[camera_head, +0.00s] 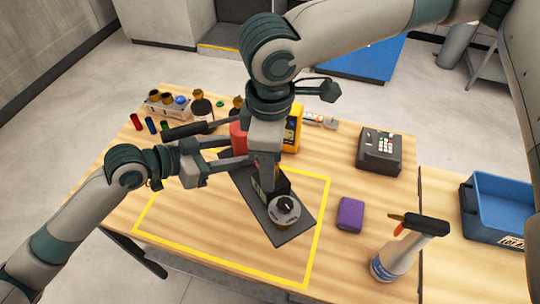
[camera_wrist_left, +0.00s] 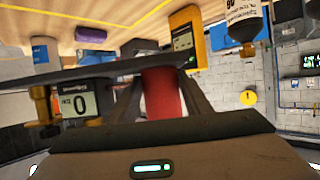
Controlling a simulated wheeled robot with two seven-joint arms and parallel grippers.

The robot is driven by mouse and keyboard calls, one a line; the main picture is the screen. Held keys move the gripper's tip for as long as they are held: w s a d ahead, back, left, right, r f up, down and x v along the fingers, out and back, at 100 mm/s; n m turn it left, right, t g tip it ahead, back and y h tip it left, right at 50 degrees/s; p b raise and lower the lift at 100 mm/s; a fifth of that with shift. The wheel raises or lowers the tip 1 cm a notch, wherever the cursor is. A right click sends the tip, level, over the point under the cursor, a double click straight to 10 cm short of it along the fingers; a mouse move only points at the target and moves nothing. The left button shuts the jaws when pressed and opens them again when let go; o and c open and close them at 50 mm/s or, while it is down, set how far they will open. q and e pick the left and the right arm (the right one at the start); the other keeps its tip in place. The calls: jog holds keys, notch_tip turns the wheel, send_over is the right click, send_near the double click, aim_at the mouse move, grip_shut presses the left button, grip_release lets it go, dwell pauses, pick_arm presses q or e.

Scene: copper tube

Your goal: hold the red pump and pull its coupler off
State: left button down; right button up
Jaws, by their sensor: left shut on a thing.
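The red pump (camera_head: 238,137) stands on a dark base plate (camera_head: 292,228) inside the yellow outline on the table. My left gripper (camera_head: 238,153) comes from the left and is shut on the pump's red body. The left wrist view shows the red cylinder (camera_wrist_left: 162,93) between its fingers, beside a small display reading 0 (camera_wrist_left: 79,104). A brass fitting (camera_wrist_left: 38,105), perhaps the coupler, shows left of that display. My right gripper (camera_head: 268,180) points down over the plate, just right of the pump. It covers part of the pump, and its fingertips are unclear. A round dial (camera_head: 285,209) sits on the plate's near end.
A purple block (camera_head: 350,213) and a spray bottle (camera_head: 395,258) stand to the right. A yellow meter (camera_head: 292,128) is close behind the arms. A dark keypad box (camera_head: 379,151), a blue bin (camera_head: 500,205) and a rack of fittings (camera_head: 168,105) lie farther out. The outlined area's left part is bare.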

grip_shut()
jog(key=shift+r, duration=0.55)
dwell(0.5)
jog(key=shift+r, duration=0.6)
jog(key=shift+r, duration=2)
